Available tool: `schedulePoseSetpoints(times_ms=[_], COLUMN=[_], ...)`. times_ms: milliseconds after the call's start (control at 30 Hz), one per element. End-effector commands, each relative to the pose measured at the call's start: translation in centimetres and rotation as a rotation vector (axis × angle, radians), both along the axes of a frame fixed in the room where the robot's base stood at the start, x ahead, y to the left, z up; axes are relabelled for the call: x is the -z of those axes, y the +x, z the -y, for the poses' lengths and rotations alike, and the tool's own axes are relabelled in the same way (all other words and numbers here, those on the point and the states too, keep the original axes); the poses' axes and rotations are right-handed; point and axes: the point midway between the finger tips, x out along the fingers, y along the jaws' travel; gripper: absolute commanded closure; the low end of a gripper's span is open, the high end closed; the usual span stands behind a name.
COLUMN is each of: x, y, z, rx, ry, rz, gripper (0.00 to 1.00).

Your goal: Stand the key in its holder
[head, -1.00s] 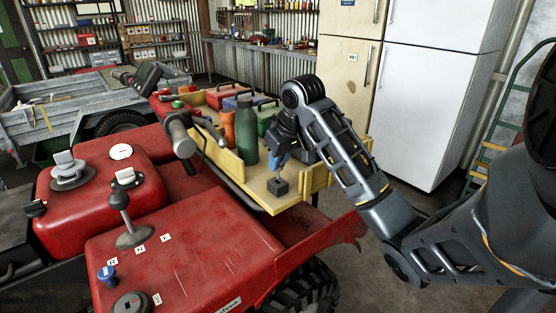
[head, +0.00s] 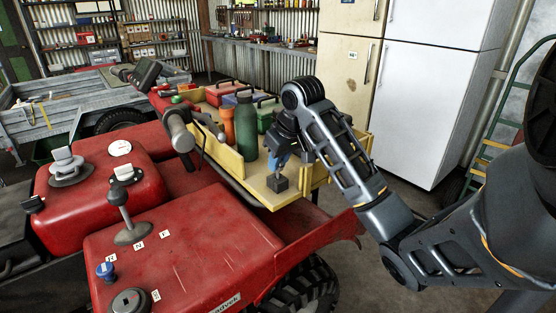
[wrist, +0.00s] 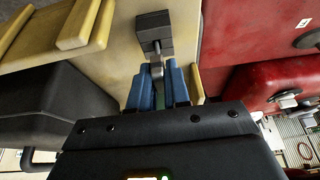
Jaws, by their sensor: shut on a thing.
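My gripper (head: 279,163) has blue fingers and is shut on the key (wrist: 157,68), a slim grey piece between the fingertips. The key also shows as a short shaft in the head view (head: 282,173). The holder (head: 278,185) is a small dark grey block on the yellow rack's near end. It fills the top middle of the wrist view (wrist: 152,22). My gripper is just above the holder, and the key's far end meets or overlaps the block in both views. I cannot tell whether it is inside the slot or only above it.
A green bottle (head: 246,125) and an orange bottle (head: 228,125) stand on the yellow rack (head: 255,188) behind the holder, near my gripper. Small boxes sit farther back. The red quad (head: 190,245) and its handlebar grip (head: 178,130) are to the left.

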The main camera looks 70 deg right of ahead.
Motion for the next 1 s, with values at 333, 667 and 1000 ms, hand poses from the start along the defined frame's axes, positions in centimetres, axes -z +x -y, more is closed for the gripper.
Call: schedulePoseSetpoints(times_ms=[333,667,1000], x=[1.1,1.9,2.0], y=[0.0,0.0,0.0], z=[0.0,0.0,0.0], rx=[0.000,0.000,0.000], ry=[0.001,0.001,0.000], rz=[0.000,0.000,0.000], gripper=[1.00,1.00,0.60])
